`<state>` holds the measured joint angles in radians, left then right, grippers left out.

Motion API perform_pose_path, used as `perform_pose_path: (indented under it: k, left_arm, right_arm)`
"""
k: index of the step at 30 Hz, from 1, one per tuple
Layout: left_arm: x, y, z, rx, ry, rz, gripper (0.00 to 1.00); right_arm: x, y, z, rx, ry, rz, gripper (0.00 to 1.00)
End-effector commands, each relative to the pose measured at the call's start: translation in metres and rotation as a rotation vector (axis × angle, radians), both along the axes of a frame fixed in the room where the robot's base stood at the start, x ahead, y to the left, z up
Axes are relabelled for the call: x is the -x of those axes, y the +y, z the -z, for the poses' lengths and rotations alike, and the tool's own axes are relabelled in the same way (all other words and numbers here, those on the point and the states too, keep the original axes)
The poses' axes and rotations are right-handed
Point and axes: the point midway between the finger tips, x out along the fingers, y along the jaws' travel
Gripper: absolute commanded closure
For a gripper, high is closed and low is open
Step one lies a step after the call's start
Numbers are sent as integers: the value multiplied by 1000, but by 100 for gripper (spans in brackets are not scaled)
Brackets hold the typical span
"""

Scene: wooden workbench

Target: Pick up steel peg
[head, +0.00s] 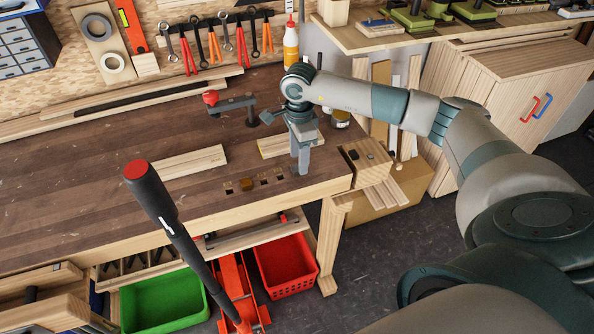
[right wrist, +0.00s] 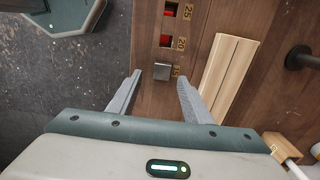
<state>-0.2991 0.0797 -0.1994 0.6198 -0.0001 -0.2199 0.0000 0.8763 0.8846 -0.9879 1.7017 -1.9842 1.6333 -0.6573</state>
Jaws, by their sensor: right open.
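The steel peg (right wrist: 161,71) shows in the right wrist view as a small grey square-topped block beside the number 15, at the end of a row of numbered square openings in the bench top. My right gripper (right wrist: 159,78) is open, with its fingertips on either side of the peg in that picture. I cannot tell how far above it they are. In the head view my right gripper (head: 301,169) points down near the bench's front right corner, and I cannot make out the peg there. My left gripper is not in view.
Wooden strips (head: 190,162) lie on the workbench (head: 90,190). A clamp with a red knob (head: 211,98) stands behind them. A long black handle with a red end (head: 150,185) rises in front. The bench's left part is mostly clear.

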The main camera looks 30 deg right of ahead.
Motion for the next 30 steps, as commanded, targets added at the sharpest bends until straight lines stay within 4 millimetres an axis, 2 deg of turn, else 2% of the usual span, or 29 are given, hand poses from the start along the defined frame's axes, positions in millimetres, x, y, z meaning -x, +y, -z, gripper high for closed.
perform_pose_path:
  k: [1,3,9,23,24,29,30]
  left_arm:
    - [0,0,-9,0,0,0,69]
    - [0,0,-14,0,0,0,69]
    - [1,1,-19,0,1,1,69]
    - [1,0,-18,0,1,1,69]
    - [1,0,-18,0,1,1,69]
    - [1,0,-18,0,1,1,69]
    - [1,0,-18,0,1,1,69]
  right_arm:
    - [0,0,2,-1,4,1,55]
    - [-2,0,11,0,4,0,55]
    - [-2,0,30,0,1,-1,55]
    - [-3,0,32,0,0,-1,55]
    - [-3,0,32,0,0,-1,57]
    - [-3,0,32,0,0,-1,95]
    - [-3,0,32,0,0,-1,100]
